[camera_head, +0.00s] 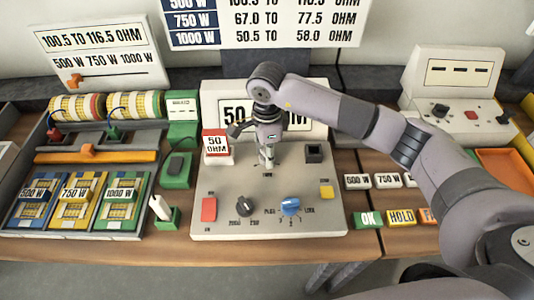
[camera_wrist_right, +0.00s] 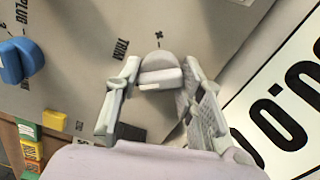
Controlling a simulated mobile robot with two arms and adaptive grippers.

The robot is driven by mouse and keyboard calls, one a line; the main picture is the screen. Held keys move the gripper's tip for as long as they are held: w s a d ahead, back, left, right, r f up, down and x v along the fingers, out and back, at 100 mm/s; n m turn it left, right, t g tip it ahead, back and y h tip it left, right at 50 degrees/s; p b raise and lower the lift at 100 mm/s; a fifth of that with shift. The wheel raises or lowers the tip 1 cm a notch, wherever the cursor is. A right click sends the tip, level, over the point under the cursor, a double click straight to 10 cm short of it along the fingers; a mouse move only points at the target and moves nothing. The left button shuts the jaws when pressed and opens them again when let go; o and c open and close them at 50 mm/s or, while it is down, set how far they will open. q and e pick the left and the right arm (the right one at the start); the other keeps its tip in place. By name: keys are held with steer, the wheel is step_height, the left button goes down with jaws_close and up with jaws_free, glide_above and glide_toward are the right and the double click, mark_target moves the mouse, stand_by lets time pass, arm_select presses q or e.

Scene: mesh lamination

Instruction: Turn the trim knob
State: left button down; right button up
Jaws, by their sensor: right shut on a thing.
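The trim knob (camera_wrist_right: 160,74) is a pale grey knob on the metal panel (camera_wrist_right: 85,75), with a TRIM label beside it and a small mark at its edge. My right gripper (camera_wrist_right: 155,90) has its two fingers on either side of the knob and is shut on it. In the head view my right gripper (camera_head: 267,160) points down at the panel (camera_head: 210,185), just behind the TRIM label, and mostly hides the knob. My left gripper is not in view.
The panel also carries a black knob (camera_head: 245,205), a blue knob (camera_head: 290,206), a red switch (camera_head: 209,209) and a yellow button (camera_head: 326,192). A display (camera_head: 310,130) stands behind my gripper. OK (camera_head: 368,219) and HOLD (camera_head: 401,217) blocks lie right.

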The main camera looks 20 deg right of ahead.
steer(key=shift+w+f+m, duration=0.1)
steer(key=shift+f+m, duration=0.05)
steer(key=shift+m, duration=0.15)
steer(key=shift+r+m+b, duration=0.2)
steer(key=shift+m+b, duration=0.1)
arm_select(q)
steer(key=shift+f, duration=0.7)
arm_select(e)
steer(key=o, duration=1.1)
steer(key=shift+o, duration=0.2)
step_height(320, 180, up, 12)
